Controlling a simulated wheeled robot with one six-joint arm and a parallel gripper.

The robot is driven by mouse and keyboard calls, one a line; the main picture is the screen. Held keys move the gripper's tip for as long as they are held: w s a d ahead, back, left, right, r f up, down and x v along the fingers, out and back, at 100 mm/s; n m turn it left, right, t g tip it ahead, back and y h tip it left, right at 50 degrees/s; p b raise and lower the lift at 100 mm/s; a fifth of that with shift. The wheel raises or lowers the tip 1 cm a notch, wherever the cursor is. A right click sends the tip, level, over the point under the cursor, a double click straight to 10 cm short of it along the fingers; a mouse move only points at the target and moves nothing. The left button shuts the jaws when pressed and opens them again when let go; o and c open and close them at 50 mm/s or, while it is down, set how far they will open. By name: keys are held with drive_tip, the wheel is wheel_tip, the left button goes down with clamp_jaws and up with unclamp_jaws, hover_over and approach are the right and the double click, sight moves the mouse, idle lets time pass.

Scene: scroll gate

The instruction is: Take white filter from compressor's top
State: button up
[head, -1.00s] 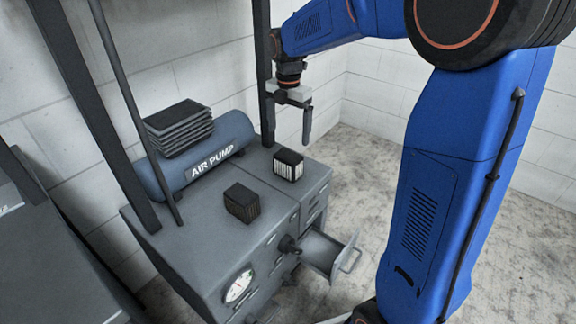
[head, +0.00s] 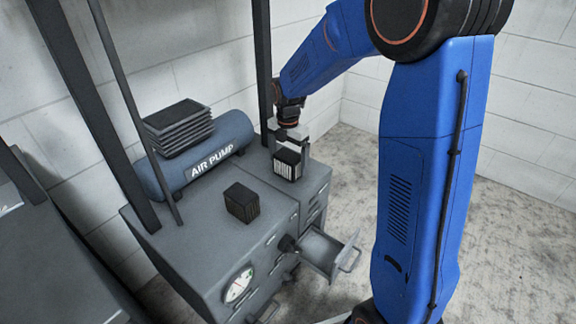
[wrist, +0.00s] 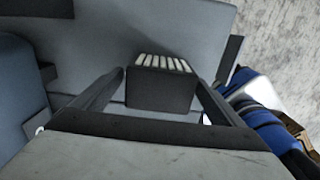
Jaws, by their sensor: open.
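The white filter (head: 286,164), a small black-framed block with white pleats, stands on the top of the grey compressor cabinet (head: 197,243) at its right rear. My gripper (head: 290,160) is open above and around the filter in the head view, with one finger on the right of it. In the wrist view the filter (wrist: 160,85) lies between the two spread fingers (wrist: 160,92), with gaps seeming to remain on both sides. Whether a finger touches it I cannot tell.
A dark filter (head: 241,203) stands on the cabinet nearer the front. The blue air pump tank (head: 213,152), with a stack of dark plates (head: 178,128), lies behind. A dark upright post (head: 263,70) is close left of my gripper. An open drawer (head: 325,250) juts out at the front right.

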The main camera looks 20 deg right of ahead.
drive_tip(key=shift+f, duration=0.7)
drive_tip(key=shift+c, duration=0.7)
drive_tip(key=c, duration=1.1)
drive_tip(key=shift+o, duration=0.2)
